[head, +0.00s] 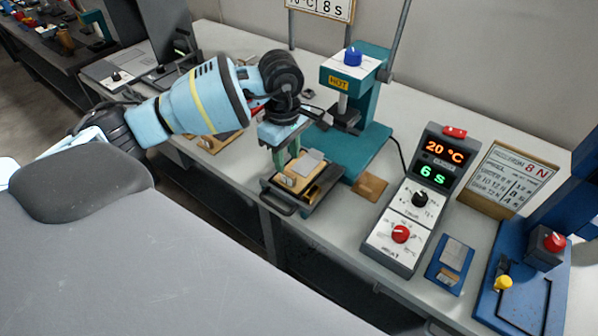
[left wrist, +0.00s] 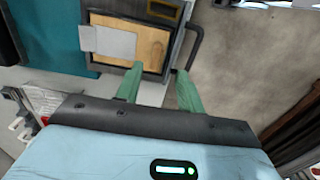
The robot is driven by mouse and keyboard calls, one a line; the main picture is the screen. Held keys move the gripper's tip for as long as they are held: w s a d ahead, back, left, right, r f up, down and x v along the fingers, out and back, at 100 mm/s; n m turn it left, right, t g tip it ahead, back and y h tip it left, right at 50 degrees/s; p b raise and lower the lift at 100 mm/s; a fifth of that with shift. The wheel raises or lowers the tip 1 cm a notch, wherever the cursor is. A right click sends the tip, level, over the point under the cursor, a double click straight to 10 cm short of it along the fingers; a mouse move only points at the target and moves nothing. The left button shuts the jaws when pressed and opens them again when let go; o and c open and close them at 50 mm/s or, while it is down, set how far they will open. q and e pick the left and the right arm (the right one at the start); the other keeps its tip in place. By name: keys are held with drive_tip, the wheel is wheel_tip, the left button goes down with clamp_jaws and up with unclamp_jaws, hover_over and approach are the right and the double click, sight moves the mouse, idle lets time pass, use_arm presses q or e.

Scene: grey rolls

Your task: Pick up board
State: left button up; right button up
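A wooden board (head: 314,172) with a light grey plate on it lies in a dark tray (head: 327,190) near the front table edge. The board (left wrist: 153,48) and its grey plate (left wrist: 114,42) also show in the left wrist view. My right gripper is not in view.
A teal hot press (head: 356,150) stands right behind the tray. A small brown plate (head: 369,187) lies beside it. A control box (head: 412,218) with red and green displays, a blue pad (head: 450,265) and a blue fixture (head: 525,285) are further right. Another wooden piece (head: 222,139) lies behind my arm.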

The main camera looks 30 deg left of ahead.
sight(287, 173)
use_arm(q)
drive_tip(key=shift+w+a+r, duration=0.15)
drive_tip(key=shift+a+r, duration=0.15)
drive_tip(key=shift+a, duration=0.25)
drive_tip(key=shift+w+d+f+p, duration=0.1)
drive_tip(key=shift+d+f+p, duration=0.1)
drive_tip(key=shift+f, duration=1.8)
drive_tip(key=shift+d+f+p, duration=0.1)
drive_tip(key=shift+f+p, duration=0.05)
drive_tip(key=shift+f, duration=1.8)
drive_tip(key=shift+c, duration=0.5)
clamp_jaws()
